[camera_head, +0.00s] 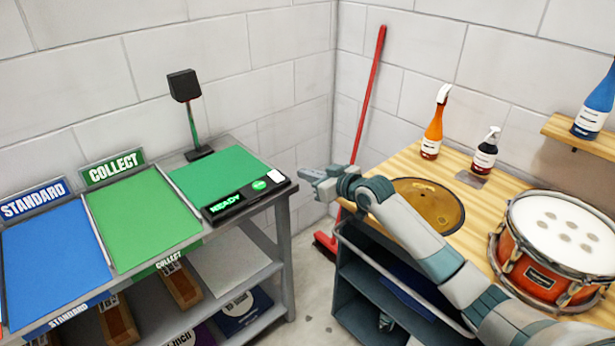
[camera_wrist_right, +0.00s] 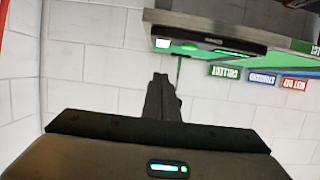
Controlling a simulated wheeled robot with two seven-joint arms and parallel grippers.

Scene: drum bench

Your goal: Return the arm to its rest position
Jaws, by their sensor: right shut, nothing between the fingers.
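My right arm comes in from the lower right in the head view and reaches over the front of the wooden bench. Its gripper (camera_head: 312,176) points left, beside the right end of the grey table. It is shut and empty. In the right wrist view the closed fingers (camera_wrist_right: 163,98) show in the middle, in front of the wall, with the table's edge and the black READY unit (camera_wrist_right: 210,46) above them. My left gripper is not in view.
The wooden bench (camera_head: 401,158) holds a cymbal (camera_head: 428,206), a snare drum (camera_head: 562,240) and two spray bottles. The grey table bears blue and green mats, the READY box (camera_head: 245,199) and a scanner on a post (camera_head: 190,113). A red broom (camera_head: 370,90) leans between them.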

